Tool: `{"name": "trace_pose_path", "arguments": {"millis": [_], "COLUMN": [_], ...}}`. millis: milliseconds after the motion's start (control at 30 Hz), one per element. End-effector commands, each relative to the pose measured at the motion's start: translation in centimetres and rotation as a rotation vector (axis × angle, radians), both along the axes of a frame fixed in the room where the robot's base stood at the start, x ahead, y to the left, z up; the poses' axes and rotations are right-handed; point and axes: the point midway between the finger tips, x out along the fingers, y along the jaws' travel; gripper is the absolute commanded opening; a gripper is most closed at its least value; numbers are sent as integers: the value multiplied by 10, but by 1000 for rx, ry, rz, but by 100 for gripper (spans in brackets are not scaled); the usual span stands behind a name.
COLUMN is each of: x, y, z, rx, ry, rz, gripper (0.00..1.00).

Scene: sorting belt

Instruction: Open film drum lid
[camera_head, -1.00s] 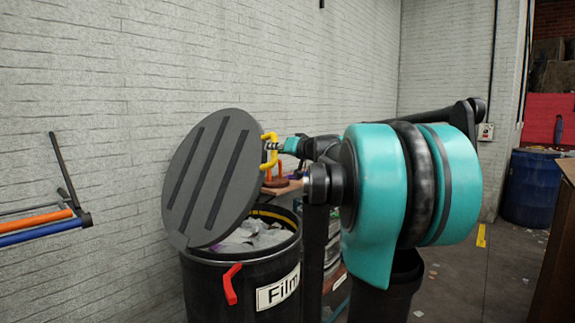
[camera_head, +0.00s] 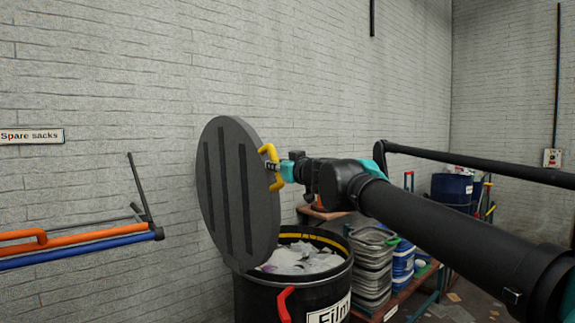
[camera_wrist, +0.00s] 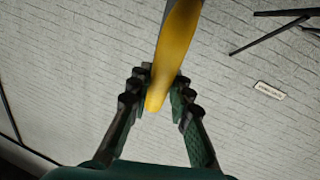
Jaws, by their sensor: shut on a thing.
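The film drum (camera_head: 292,296) is black with a "Film" label and a red handle on its front. Its round dark grey lid (camera_head: 238,190) stands raised, nearly upright, at the left of the rim. The drum's mouth is uncovered and shows pale crumpled film (camera_head: 300,257) inside. The yellow lid handle (camera_head: 270,166) is on the lid's right side. My gripper (camera_head: 275,167) is shut on this handle. In the wrist view the yellow handle (camera_wrist: 174,60) runs between both fingers of my gripper (camera_wrist: 161,98).
Blue and orange bars (camera_head: 80,245) stick out from the wall at left. Right of the drum, stacked grey tubs (camera_head: 370,265) sit on a low shelf. A blue barrel (camera_head: 452,188) stands farther back. The brick wall is close behind the lid.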

Motion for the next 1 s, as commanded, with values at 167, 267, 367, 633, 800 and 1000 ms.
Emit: {"name": "trace_pose_path", "arguments": {"millis": [167,267,367,633,800,1000], "x": [-7,-9,-10,-10,-10,-9], "y": [10,12,13,13,13,13], "z": [-2,-3,-3,-3,-3,-2], "rx": [-23,-27,-30,-31,-30,-30], "ry": [-16,-20,-21,-22,-21,-21], "rz": [0,0,-1,-2,-2,-1], "gripper": [0,0,0,0,34,41]}}
